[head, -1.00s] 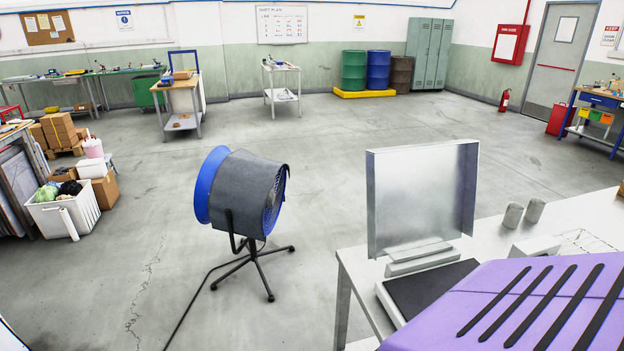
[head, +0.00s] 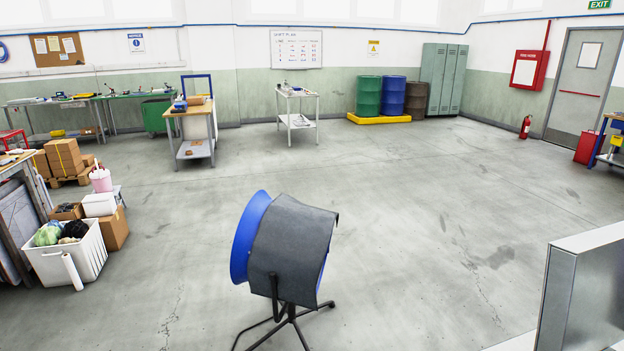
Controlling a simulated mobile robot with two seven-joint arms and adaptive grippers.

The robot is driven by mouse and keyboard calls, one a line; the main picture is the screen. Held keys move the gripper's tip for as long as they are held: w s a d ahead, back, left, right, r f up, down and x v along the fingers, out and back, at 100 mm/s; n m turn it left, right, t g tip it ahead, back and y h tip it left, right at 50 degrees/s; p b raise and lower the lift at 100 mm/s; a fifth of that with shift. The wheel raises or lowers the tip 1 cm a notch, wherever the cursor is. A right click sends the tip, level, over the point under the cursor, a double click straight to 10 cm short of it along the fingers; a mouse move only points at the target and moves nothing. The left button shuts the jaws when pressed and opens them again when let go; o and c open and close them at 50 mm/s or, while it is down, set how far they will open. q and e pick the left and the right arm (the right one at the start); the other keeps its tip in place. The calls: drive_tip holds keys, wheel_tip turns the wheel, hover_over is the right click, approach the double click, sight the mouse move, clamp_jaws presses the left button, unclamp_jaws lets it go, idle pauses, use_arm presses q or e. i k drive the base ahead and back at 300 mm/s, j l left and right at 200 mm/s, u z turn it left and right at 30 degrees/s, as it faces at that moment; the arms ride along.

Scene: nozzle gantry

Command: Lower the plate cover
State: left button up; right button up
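The plate cover (head: 585,295) is a silver sheet-metal box-like panel at the lower right edge of the head view. Only its upper part shows, standing upright, and the picture's edge cuts it off. The plate and the base under it are out of view. Neither of my grippers shows in the head view.
A blue and grey drum fan (head: 290,245) on a black stand is on the floor at lower centre. A white crate (head: 85,260) and cardboard boxes (head: 62,158) are at left. Drums (head: 368,97) and lockers (head: 437,80) line the back.

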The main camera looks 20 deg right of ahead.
sight(582, 306)
drive_tip(key=i+z, duration=0.3)
drive_tip(key=z, duration=0.15)
drive_tip(key=i+j+z, duration=0.15)
drive_tip(key=z, duration=0.35)
drive_tip(key=i+j+z, duration=0.3)
drive_tip(key=z, duration=0.15)
drive_tip(key=i+j+z, duration=0.15)
drive_tip(key=z, duration=0.3)
drive_tip(key=i+j+z, duration=0.25)
drive_tip(key=z, duration=0.25)
drive_tip(key=i+j+z, duration=0.1)
drive_tip(key=j+z, duration=0.15)
drive_tip(key=z, duration=0.2)
drive_tip(key=i+j+z, duration=0.15)
drive_tip(key=z, duration=0.2)
drive_tip(key=j+z, duration=0.4)
drive_tip(key=i+j+z, duration=0.1)
drive_tip(key=j+z, duration=0.25)
drive_tip(key=l, duration=0.1)
